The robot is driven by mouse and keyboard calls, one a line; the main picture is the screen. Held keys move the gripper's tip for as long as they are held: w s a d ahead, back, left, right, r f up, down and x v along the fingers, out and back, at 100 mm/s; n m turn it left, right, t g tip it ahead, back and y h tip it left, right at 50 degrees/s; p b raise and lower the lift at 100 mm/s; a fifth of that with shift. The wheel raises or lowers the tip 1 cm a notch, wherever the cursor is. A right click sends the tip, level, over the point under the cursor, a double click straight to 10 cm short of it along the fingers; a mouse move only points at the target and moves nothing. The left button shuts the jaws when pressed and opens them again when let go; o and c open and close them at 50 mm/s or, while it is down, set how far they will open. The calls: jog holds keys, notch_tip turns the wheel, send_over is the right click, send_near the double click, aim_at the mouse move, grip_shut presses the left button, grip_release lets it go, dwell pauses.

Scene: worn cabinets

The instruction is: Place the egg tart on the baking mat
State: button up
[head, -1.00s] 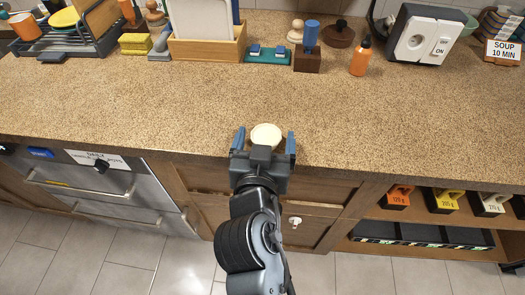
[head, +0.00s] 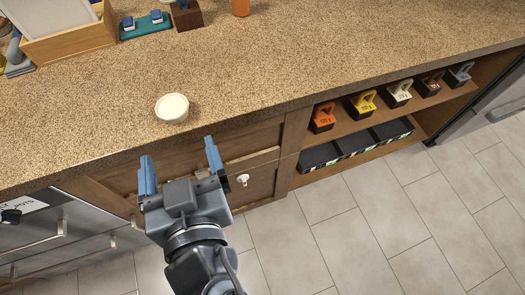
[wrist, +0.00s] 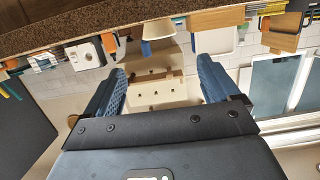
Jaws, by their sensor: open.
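A small round cup-like thing (head: 172,108) with a pale cream top stands upright on the counter near its front edge. It looks like the egg tart, though its details are too small to be sure. My gripper (head: 180,158) is open and empty, its two blue fingers apart. It hangs in front of the counter edge, below the cup in the head view and not touching it. In the wrist view the two fingers (wrist: 163,88) are spread with nothing held between them. I see no baking mat in the current views.
The speckled counter (head: 300,50) is clear around the cup. A wooden tray (head: 65,38), a teal holder (head: 146,25) and a dark block (head: 186,14) stand at the back. Below are drawers and an open shelf with several coloured weights (head: 362,102).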

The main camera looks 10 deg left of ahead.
jog(key=shift+d+f, duration=0.1)
jog(key=s+d+f+m+h, duration=0.1)
jog(key=s+d+f, duration=0.15)
jog(key=d, duration=0.45)
jog(key=s+d+f+h, duration=0.1)
jog(key=d+f, duration=0.2)
jog(key=d, duration=0.5)
jog(key=s+d+f+m+h, duration=0.1)
jog(key=d+f, duration=0.1)
jog(key=d, duration=0.5)
jog(key=s+d+r+m+h, duration=0.2)
jog(key=s+d, duration=0.4)
jog(key=d, duration=0.1)
jog(key=s+d+r+m+t+h, duration=0.1)
jog(key=s+d+r+m+h, duration=0.1)
jog(key=s+d, duration=0.5)
jog(key=shift+s+d+r+h, duration=0.15)
jog(key=shift+d+r+h, duration=0.1)
jog(key=shift+r+h, duration=0.45)
jog(key=shift+o, duration=0.4)
jog(key=shift+s+d+r, duration=0.25)
jog(key=shift+r, duration=0.05)
